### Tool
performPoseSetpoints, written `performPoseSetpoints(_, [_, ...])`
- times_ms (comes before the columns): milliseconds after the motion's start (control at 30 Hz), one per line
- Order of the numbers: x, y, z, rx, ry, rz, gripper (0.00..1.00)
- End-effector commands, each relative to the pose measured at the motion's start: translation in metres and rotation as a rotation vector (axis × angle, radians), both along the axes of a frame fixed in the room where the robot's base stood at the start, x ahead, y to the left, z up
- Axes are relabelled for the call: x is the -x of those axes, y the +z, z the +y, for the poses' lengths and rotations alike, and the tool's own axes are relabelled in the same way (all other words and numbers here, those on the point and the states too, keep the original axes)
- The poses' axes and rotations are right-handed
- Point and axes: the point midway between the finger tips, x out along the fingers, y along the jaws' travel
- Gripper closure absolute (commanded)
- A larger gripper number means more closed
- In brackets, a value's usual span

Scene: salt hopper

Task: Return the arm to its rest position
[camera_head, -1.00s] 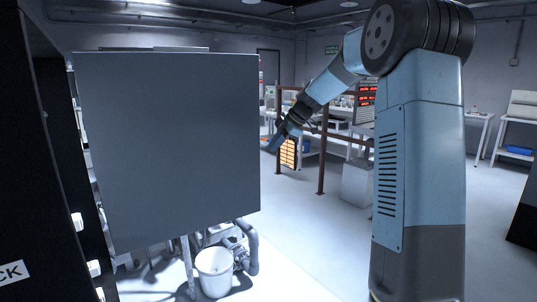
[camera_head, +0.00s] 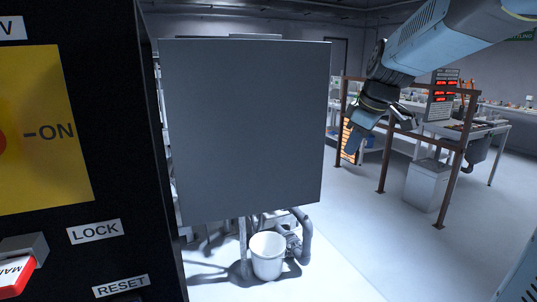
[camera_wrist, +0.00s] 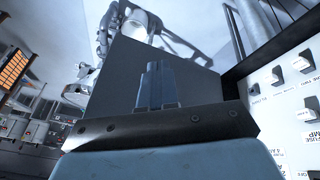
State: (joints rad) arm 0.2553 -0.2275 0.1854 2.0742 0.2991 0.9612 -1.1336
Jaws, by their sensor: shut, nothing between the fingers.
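My gripper (camera_head: 354,142) hangs at the upper right of the head view, at the end of my blue arm, with its fingertips pointing down. It appears in front of the floor and a rack, to the right of a large grey panel (camera_head: 245,125). In the wrist view my gripper's fingers (camera_wrist: 157,72) are together with nothing between them. The grey panel shows behind them in that view. My gripper touches nothing that I can see.
A black cabinet (camera_head: 80,175) with a yellow plate and labelled switches fills the left side, close by. A white bucket (camera_head: 267,258) stands on the floor below the panel. A brown-posted frame (camera_head: 383,155) and a white box (camera_head: 427,185) stand at right. Floor between is clear.

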Motion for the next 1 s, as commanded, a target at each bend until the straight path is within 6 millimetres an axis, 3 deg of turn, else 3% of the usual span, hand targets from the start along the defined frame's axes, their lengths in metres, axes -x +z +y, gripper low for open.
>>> performPoseSetpoints(33, [0.018, 0.001, 0.001, -0.001, -0.053, 0.0, 1.0])
performPoseSetpoints(200, [0.068, -0.003, -0.002, -0.024, -0.26, 0.003, 1.0])
performPoseSetpoints(600, [0.175, -0.031, -0.018, -0.147, -0.717, -0.027, 1.0])
performPoseSetpoints(800, [0.203, -0.045, -0.025, -0.205, -0.853, -0.038, 1.0])
performPoseSetpoints(1000, [0.209, -0.049, -0.026, -0.221, -0.89, -0.04, 1.0])
